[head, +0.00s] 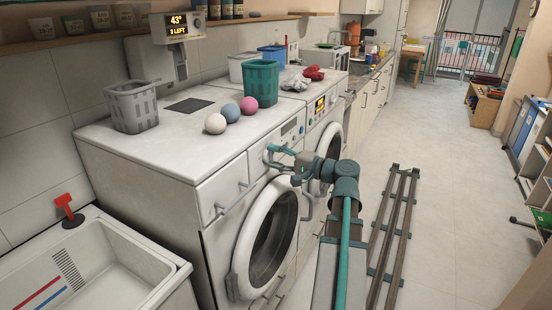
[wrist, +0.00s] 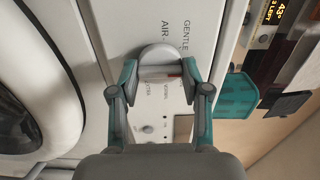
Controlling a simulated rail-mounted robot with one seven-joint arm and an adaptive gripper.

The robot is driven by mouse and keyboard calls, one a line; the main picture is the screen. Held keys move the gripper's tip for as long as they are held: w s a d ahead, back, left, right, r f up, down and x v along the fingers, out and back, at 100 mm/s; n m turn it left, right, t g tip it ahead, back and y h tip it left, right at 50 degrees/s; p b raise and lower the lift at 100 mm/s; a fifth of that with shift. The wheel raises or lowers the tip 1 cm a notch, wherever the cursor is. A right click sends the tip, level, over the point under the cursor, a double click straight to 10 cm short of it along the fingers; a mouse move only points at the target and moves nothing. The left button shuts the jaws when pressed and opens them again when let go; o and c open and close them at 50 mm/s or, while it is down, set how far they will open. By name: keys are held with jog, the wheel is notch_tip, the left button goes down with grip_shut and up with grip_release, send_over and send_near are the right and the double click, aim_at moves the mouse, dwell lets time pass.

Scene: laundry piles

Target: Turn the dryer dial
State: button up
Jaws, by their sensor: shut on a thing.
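The dryer dial (wrist: 160,58) is a round grey knob with a raised grip bar, on the white control panel (wrist: 130,20) in the wrist view. The panel carries printed words, among them "GENTLE" and "AIR". My gripper (wrist: 160,72) has its teal fingers on both sides of the dial's bar, shut on it. A small red mark shows by the right finger. In the head view my gripper (head: 270,156) reaches the front panel of the nearer white machine (head: 150,165), above its round door (head: 268,240). The dial is hidden there by the gripper.
On the machine tops stand a grey basket (head: 132,107), a teal basket (head: 261,82), several coloured balls (head: 230,113) and crumpled cloths (head: 296,83). A sink (head: 85,275) is at the lower left. Floor rails (head: 395,225) run to the right, with open floor beyond.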

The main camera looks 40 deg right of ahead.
jog(key=o, duration=1.1)
jog(key=shift+o, duration=0.2)
jog(key=shift+s, duration=0.15)
jog(key=v, duration=1.1)
jog(key=shift+s+d, duration=0.2)
jog(key=shift+s, duration=0.15)
